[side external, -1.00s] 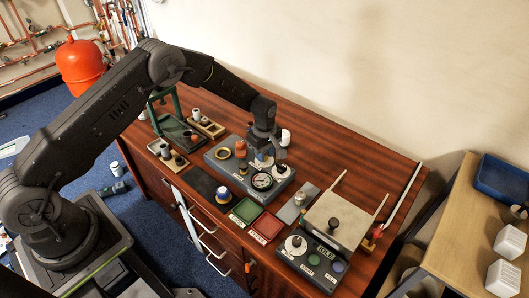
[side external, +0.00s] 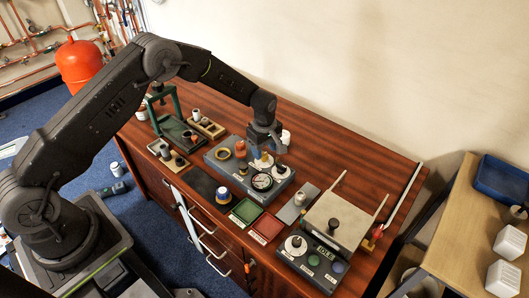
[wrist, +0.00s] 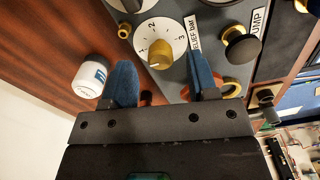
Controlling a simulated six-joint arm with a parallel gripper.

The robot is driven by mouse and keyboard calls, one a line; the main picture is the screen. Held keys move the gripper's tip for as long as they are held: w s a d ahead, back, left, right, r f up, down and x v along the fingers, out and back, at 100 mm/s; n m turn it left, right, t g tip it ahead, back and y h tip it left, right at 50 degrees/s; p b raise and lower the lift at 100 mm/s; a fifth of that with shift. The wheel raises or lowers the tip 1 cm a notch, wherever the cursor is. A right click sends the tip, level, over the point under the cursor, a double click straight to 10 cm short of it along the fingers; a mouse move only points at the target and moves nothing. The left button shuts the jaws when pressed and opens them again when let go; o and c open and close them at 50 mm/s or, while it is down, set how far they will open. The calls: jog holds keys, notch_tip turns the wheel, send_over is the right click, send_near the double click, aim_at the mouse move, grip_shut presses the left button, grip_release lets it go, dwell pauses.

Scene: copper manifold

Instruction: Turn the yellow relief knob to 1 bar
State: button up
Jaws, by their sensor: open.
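The yellow relief knob (wrist: 160,53) sits on a round white dial marked 1, 2 and 3 in the wrist view. A small pale mark shows on the knob's edge nearest my gripper; I cannot tell its exact reading. In the side view the knob (side external: 263,160) stands on the grey manifold panel (side external: 228,167), below my gripper (side external: 264,145). In the wrist view my gripper (wrist: 163,78) is open, its blue fingers wide apart on either side of the knob in the picture. They are apart from it and hold nothing.
A black PUMP knob (wrist: 241,47) stands right of the relief dial, and a white jar (wrist: 89,76) is left of the fingers. A pressure gauge (side external: 262,182) is at the panel's front. A green tray (side external: 245,210) and red tray (side external: 265,227) lie nearby.

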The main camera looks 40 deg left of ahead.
notch_tip(320, 180, up, 12)
dwell(0.3)
notch_tip(320, 180, up, 11)
jog(key=m+t, duration=0.1)
jog(key=m, duration=0.3)
send_over(265, 154)
jog(key=s, duration=0.6)
jog(key=s+r+m+t, duration=0.2)
jog(key=s+r+m, duration=0.1)
jog(key=s+r, duration=0.45)
jog(key=s+r+m+t, duration=0.1)
jog(key=s+m, duration=0.7)
jog(key=s, duration=1.2)
jog(key=shift+a+r+m+t, duration=0.2)
jog(key=shift+r+m+t, duration=0.2)
jog(key=shift+t, duration=0.4)
jog(key=shift+c, duration=0.2)
